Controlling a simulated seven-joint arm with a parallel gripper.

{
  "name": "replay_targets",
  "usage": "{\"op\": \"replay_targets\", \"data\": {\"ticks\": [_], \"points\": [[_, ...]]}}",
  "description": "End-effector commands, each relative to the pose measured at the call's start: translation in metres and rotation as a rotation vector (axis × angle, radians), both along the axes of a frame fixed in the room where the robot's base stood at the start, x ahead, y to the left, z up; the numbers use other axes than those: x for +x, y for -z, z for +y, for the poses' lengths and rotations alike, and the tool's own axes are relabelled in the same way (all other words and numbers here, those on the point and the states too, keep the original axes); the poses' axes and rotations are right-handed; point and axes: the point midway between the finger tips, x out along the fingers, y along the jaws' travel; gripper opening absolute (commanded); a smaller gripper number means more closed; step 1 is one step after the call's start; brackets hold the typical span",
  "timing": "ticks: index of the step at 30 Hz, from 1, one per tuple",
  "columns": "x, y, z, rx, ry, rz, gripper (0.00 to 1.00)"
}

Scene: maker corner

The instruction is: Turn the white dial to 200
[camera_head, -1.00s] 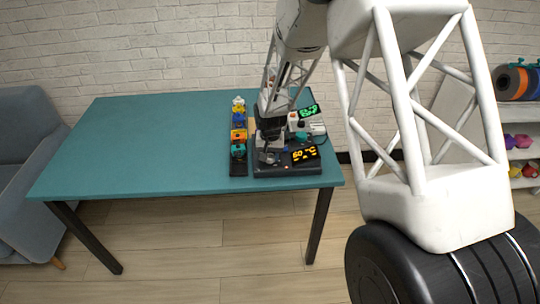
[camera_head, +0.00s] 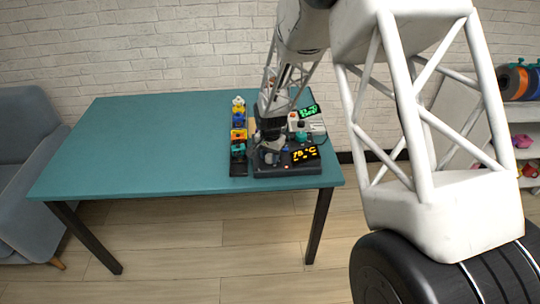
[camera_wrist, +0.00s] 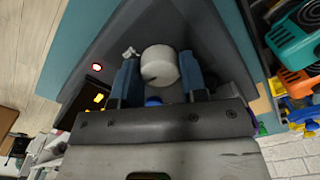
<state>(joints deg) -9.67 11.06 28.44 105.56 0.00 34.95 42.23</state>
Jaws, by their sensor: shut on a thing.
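The white dial (camera_wrist: 160,63) is a round knob with a dark mark near its rim, on the dark sloping face of a bench unit (camera_head: 288,171). In the wrist view my gripper (camera_wrist: 159,72) has one blue-grey finger on each side of the dial and is shut on it. In the head view my gripper (camera_head: 268,143) is over the left part of the unit and hides the dial. An amber display (camera_head: 305,154) on the unit appears to read 75 °C, though small and tilted.
A small metal lever (camera_wrist: 130,52), a red light (camera_wrist: 97,67) and a blue knob (camera_wrist: 153,101) are near the dial. A rack of coloured items (camera_head: 238,136) stands just left of the unit. The left of the teal table (camera_head: 150,145) is clear.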

Motion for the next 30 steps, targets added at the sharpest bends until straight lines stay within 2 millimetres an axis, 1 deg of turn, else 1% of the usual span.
{"op": "replay_targets", "data": {"ticks": [4,5,9,10,17,22,26,30], "points": [[0.000,0.000,0.000,0.000,0.000,0.000,0.16],[0.000,0.000,0.000,0.000,0.000,0.000,0.43],[0.000,0.000,0.000,0.000,-0.001,0.000,0.64],[0.000,0.000,0.000,0.000,-0.001,0.000,0.65],[0.000,0.000,0.000,0.000,-0.001,0.000,0.65],[0.000,-0.004,0.000,0.000,-0.001,-0.001,0.65],[0.001,-0.013,0.000,0.001,-0.001,-0.003,0.65],[0.001,-0.030,0.000,0.001,-0.001,-0.003,0.65]]}}
